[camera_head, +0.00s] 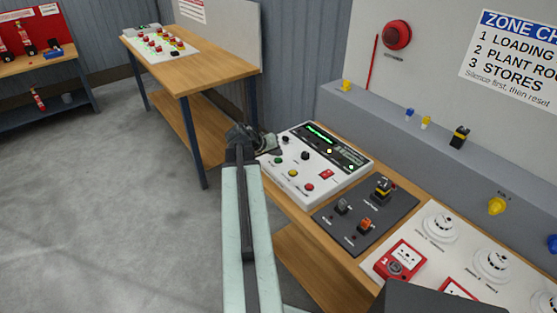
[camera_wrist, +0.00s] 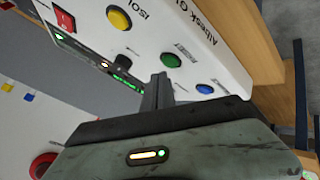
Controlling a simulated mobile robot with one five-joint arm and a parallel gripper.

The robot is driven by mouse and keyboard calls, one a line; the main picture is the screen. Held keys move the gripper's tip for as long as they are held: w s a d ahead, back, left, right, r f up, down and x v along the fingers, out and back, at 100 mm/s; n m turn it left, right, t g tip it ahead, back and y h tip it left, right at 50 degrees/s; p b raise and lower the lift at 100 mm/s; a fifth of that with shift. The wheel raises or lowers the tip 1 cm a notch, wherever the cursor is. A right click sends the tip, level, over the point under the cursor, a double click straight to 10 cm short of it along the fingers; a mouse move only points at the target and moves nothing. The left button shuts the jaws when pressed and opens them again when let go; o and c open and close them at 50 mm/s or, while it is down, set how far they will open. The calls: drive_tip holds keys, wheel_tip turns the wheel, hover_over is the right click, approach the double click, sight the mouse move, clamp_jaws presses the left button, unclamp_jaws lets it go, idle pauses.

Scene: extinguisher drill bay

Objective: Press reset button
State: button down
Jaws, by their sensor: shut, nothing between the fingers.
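The white control panel (camera_head: 335,178) stands on the wooden bench. In the wrist view its face shows a green button (camera_wrist: 171,61) with a RESET label beside it. A yellow button (camera_wrist: 118,19) and a blue button (camera_wrist: 204,89) flank it. In the head view the green button (camera_head: 278,159) sits near the panel's left corner. My gripper (camera_head: 268,144) is at that corner. In the wrist view my gripper (camera_wrist: 158,82) is shut and empty, its tips close to the green button. I cannot tell whether they touch it. The blue button does not show in the head view.
A dark switch board (camera_head: 365,218) and a white board with detectors (camera_head: 440,245) lie along the bench. A grey ledge (camera_head: 430,140) runs behind. Another wooden table (camera_head: 195,68) stands at the back left. The grey floor at left is clear.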

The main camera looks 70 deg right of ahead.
sight(276, 161)
drive_tip(key=shift+f+b, duration=0.45)
drive_tip(key=shift+f+b, duration=0.45)
idle(0.7)
drive_tip(key=shift+r, duration=0.15)
drive_tip(key=shift+r+p, duration=0.8)
drive_tip(key=shift+p, duration=0.15)
wheel_tip(276, 161, up, 5)
drive_tip(key=p, duration=0.5)
drive_tip(key=shift+r, duration=0.1)
drive_tip(key=shift+w, duration=0.1)
